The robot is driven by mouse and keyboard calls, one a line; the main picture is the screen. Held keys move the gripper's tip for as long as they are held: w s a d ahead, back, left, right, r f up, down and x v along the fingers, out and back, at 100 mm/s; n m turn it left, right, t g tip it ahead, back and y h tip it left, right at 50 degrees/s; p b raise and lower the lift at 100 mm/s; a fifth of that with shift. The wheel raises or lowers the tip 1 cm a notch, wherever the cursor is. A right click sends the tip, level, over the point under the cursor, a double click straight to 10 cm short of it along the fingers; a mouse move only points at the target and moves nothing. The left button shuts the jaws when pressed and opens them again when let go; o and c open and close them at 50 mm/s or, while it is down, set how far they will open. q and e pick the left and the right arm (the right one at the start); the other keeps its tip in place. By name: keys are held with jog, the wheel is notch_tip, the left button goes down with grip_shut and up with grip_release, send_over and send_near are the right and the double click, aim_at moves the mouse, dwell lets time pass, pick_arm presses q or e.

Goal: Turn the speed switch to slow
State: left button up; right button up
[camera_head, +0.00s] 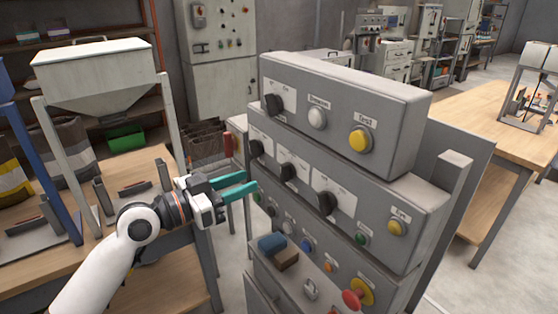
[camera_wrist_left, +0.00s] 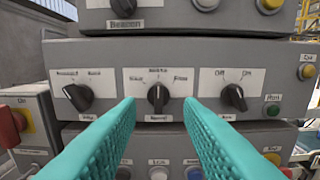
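The speed switch is the black middle knob (camera_wrist_left: 158,97) of three on the middle panel in the left wrist view. Its pointer looks straight up, toward the top label, with other small labels at its left and right. In the head view the speed switch (camera_head: 288,173) sits in the middle of the same row. My left gripper (camera_head: 251,181) is open and empty, its teal fingers pointing at the panel from the left. In the left wrist view the fingers (camera_wrist_left: 162,101) appear on both sides of the knob and below it, apart from it. My right gripper is not in view.
A left knob (camera_wrist_left: 77,97) and a right knob (camera_wrist_left: 234,97) flank the switch closely. Above is another panel with a knob (camera_head: 273,104) and yellow button (camera_head: 360,140). Below are small buttons, blocks (camera_head: 272,243) and a red emergency stop (camera_head: 356,294). A red-handled box (camera_wrist_left: 15,126) stands left.

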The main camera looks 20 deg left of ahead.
aim_at(281, 168)
pick_arm(q)
jog(key=p+x, duration=0.3)
jog(key=x, duration=0.6)
jog(key=shift+w, duration=0.2)
jog(key=shift+w+d, duration=0.1)
jog(key=shift+c, duration=0.4)
jog(key=c, duration=0.5)
